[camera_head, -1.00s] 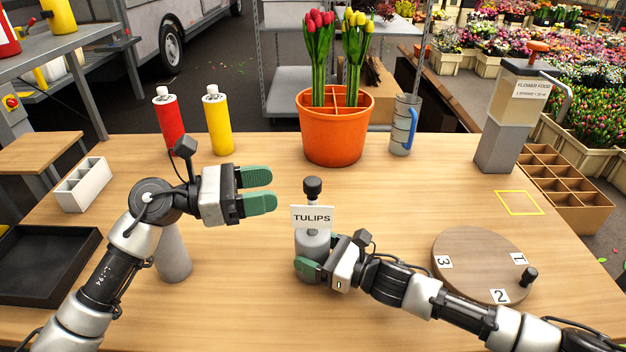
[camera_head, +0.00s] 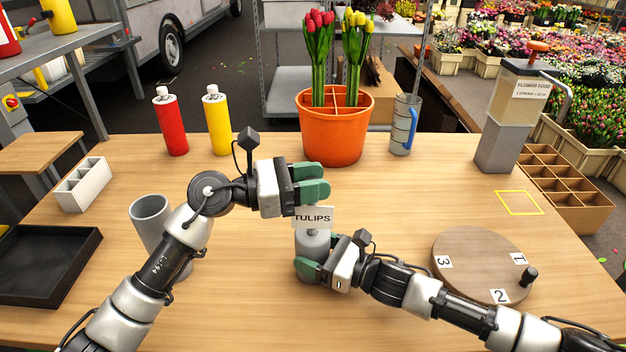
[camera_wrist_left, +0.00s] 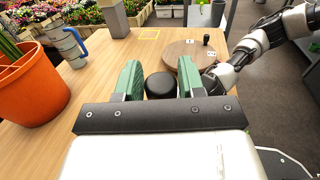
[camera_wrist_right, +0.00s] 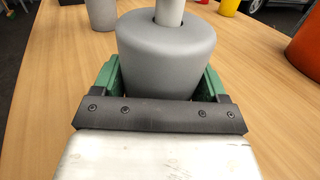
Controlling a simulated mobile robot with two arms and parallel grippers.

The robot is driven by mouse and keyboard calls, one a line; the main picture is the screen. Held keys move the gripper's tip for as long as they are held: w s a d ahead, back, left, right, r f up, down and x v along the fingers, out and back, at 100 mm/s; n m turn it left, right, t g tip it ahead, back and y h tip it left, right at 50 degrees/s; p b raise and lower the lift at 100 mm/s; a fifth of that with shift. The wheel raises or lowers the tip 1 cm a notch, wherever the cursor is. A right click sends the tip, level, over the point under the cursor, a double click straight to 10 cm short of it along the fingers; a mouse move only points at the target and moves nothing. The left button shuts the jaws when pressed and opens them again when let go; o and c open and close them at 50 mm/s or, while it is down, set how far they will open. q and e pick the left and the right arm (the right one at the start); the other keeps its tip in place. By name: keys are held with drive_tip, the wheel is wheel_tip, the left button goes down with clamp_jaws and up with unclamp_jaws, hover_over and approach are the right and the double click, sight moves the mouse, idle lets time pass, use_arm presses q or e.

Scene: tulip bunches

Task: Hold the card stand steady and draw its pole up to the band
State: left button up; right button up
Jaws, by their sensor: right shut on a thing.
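The card stand (camera_head: 313,242) stands upright on the table, with a grey weighted base and a white TULIPS card (camera_head: 312,217). My right gripper (camera_head: 318,256) is shut on the base. The right wrist view shows the base (camera_wrist_right: 166,60) between its green fingers and the light pole (camera_wrist_right: 169,12) rising from the top. My left gripper (camera_head: 314,180) is level at the top of the stand. The left wrist view shows the black knob (camera_wrist_left: 160,86) between its open fingers. The head view hides the knob behind that gripper. I cannot make out a band on the pole.
An orange pot (camera_head: 333,130) with tulips stands behind the stand. A grey cup (camera_head: 150,215) is beside my left arm. A round numbered board (camera_head: 480,262) lies to the right. Red (camera_head: 171,125) and yellow (camera_head: 217,122) bottles stand at the back left.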

use_arm(q)
clamp_jaws()
wheel_tip(320, 180, up, 8)
drive_tip(key=shift+f, duration=0.25)
drive_tip(key=shift+o, duration=2.1)
unclamp_jaws()
drive_tip(key=shift+f, duration=0.1)
drive_tip(key=v, duration=1.2)
